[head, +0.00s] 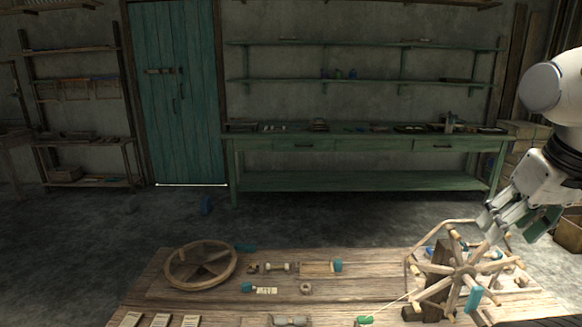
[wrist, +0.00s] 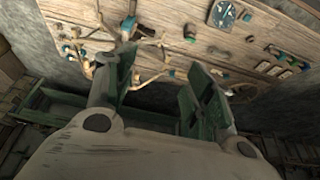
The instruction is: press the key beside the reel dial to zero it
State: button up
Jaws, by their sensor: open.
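A round dark dial (wrist: 222,14) in a square pale plate shows on the wooden table near the top edge of the wrist view. I cannot make out the dial in the head view. The spoked wooden reel (head: 455,270) stands at the table's right end; in the wrist view it is at the left (wrist: 110,50). My gripper (head: 512,222) is above and behind the reel, open and empty. Its two fingers stand apart in the wrist view (wrist: 160,68), well away from the dial.
The wooden table (head: 225,300) also carries a wooden wheel (head: 201,264) at the left, a green-ended piece (head: 366,320), and several small spools and blocks. The reel's arms rise close below my gripper. A green bench (head: 360,143) stands against the back wall.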

grip_shut()
dwell(1.2)
